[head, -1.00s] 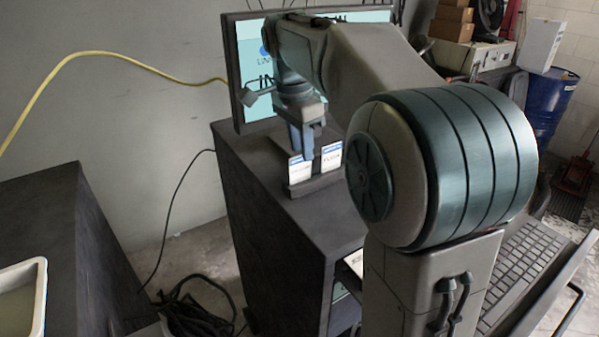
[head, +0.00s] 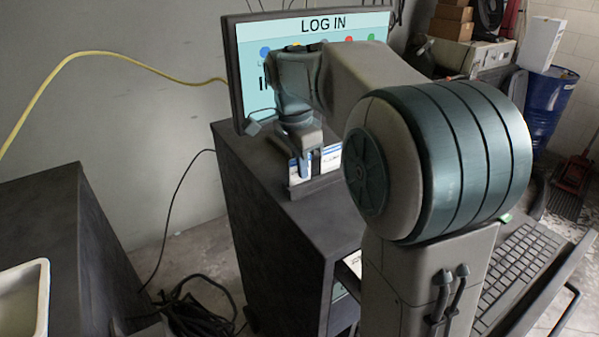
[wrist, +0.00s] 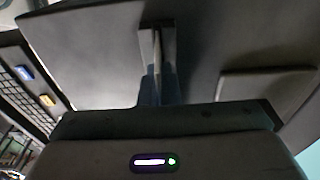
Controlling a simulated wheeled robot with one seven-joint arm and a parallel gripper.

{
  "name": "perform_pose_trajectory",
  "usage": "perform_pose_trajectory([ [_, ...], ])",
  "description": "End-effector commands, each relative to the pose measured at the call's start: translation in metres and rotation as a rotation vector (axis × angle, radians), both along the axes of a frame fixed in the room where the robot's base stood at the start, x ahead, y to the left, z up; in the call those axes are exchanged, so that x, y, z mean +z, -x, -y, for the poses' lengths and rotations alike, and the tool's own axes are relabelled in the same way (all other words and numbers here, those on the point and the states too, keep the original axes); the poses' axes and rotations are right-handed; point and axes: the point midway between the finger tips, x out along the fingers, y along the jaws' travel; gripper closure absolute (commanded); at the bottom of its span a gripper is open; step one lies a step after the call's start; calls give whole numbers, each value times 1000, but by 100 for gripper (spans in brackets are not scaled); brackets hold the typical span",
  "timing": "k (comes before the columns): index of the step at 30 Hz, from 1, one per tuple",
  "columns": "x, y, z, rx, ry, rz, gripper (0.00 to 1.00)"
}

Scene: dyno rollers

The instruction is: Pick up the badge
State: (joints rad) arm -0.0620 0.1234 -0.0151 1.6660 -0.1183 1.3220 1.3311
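Two white badges with blue tops stand upright in a dark holder (head: 314,187) on the dark cabinet. The right badge (head: 330,160) shows clearly. The left badge (head: 293,174) is partly hidden behind my gripper (head: 304,168), which points down at it. In the wrist view, my gripper (wrist: 157,78) has its bluish fingers close together on either side of a thin, pale upright edge (wrist: 157,45), which looks like a badge seen edge-on. I cannot tell whether the fingers press on it.
A monitor (head: 250,70) reading "LOG IN" stands right behind my gripper. A keyboard (head: 522,262) lies at the right. A second dark cabinet (head: 60,220) with a pale tray (head: 40,300) is at the left. Black cables (head: 195,315) lie on the floor between the cabinets.

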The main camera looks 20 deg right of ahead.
Motion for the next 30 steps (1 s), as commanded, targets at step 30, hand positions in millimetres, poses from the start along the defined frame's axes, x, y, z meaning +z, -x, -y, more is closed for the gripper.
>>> perform_pose_trajectory([
  [30,104,43,98,-2,1,1,100],
])
